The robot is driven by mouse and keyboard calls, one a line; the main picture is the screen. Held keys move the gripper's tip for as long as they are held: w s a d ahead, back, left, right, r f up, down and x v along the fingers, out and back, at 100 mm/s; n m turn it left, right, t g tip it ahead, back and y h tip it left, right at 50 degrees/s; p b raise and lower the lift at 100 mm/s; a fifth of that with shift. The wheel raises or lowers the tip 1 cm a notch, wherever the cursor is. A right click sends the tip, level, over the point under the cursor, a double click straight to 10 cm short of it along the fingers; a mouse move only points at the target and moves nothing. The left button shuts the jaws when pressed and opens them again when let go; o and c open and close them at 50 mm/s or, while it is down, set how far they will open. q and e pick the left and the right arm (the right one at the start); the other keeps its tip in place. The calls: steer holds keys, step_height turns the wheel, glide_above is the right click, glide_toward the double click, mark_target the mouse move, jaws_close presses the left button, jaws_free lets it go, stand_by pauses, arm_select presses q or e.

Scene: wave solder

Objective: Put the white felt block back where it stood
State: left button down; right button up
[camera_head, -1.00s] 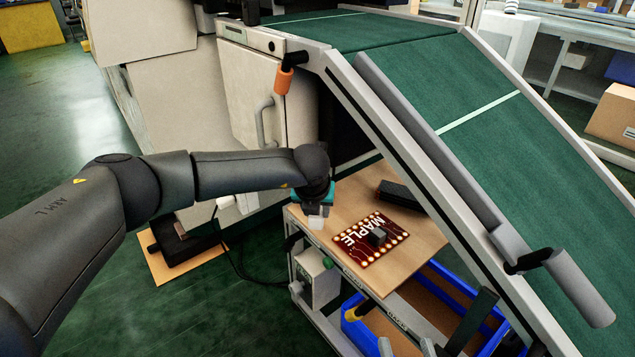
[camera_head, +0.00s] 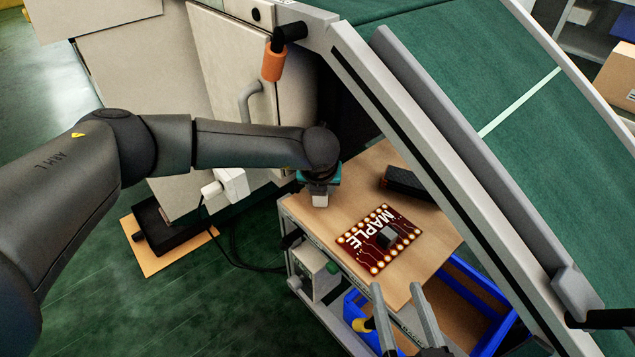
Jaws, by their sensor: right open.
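My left gripper (camera_head: 320,190) points down over the left part of a wooden board (camera_head: 432,225). A small pale block-like piece shows at its tip. I cannot tell whether this is the white felt block or the fingers themselves, nor whether the jaws are shut. My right gripper (camera_head: 402,302) comes in from the bottom edge, its two grey fingers apart with nothing between them, in front of the board's near edge. No other felt block can be made out clearly.
A dark red circuit board marked MAPLE (camera_head: 379,240) lies on the wooden board, with a black bar (camera_head: 408,184) behind it. A sloping green conveyor (camera_head: 520,130) rises on the right. A blue crate (camera_head: 478,282) stands below. An orange-handled lever (camera_head: 273,62) hangs above.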

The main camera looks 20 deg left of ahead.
arm_select(q)
steer(key=shift+f, duration=0.3)
steer(key=shift+c, duration=2.3)
jaws_free()
steer(key=shift+f, duration=0.1)
